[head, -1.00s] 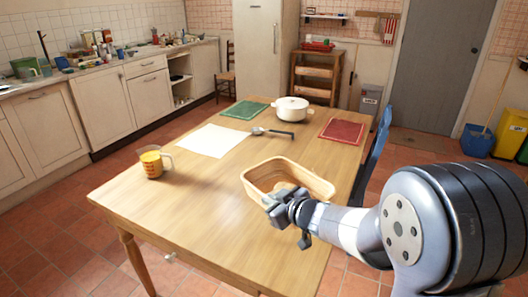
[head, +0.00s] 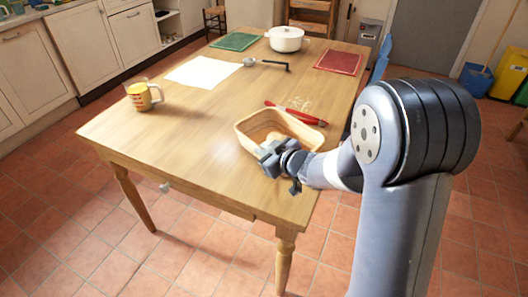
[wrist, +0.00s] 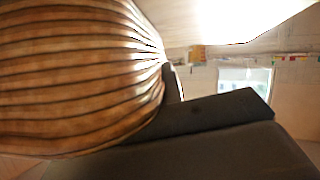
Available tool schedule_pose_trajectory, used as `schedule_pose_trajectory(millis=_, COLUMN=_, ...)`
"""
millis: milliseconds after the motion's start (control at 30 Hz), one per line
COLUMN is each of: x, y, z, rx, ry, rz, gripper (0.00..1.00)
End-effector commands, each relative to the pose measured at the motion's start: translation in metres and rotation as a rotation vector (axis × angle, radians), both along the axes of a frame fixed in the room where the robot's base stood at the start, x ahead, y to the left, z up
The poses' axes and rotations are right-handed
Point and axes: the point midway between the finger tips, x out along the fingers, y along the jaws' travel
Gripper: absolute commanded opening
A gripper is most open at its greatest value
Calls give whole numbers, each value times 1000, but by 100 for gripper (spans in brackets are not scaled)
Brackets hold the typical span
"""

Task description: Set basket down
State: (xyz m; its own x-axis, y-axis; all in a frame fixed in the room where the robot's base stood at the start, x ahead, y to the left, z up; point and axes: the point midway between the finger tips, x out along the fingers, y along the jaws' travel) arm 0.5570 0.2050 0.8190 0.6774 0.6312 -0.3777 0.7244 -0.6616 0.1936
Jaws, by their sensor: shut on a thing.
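The basket (head: 248,137) is a light wooden, open-topped oblong near the front right part of the table (head: 200,130). My gripper (head: 272,157) is shut on its near left rim. In the wrist view, the ribbed brown side of the basket (wrist: 75,75) fills the left, against a dark gripper finger (wrist: 205,112). The underside is hidden, so I cannot tell whether the basket touches the tabletop.
A red-handled utensil (head: 312,118) lies just behind the basket. Farther back are a white pot (head: 287,40), a ladle (head: 268,64), a red mat (head: 338,63), a green mat (head: 234,41) and white paper (head: 203,72). A measuring jug (head: 140,97) stands left. The left front tabletop is clear.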

Motion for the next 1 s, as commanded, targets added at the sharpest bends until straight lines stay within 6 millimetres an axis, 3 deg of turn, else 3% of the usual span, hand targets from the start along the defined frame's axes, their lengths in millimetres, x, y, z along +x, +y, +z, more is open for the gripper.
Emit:
schedule_pose_trajectory(millis=167, x=0, y=0, z=-3, rx=1, ry=-2, rz=1, gripper=0)
schedule_pose_trajectory(millis=200, x=0, y=0, z=-2, rx=0, ry=0, rz=0, gripper=9)
schedule_pose_trajectory(millis=433, x=0, y=0, z=-2, rx=0, ry=0, rz=0, gripper=28)
schedule_pose_trajectory(millis=767, x=0, y=0, z=3, rx=-1, ry=-1, rz=0, gripper=29)
schedule_pose_trajectory(millis=1000, x=-28, y=-29, z=20, rx=-1, ry=-2, rz=-5, gripper=29)
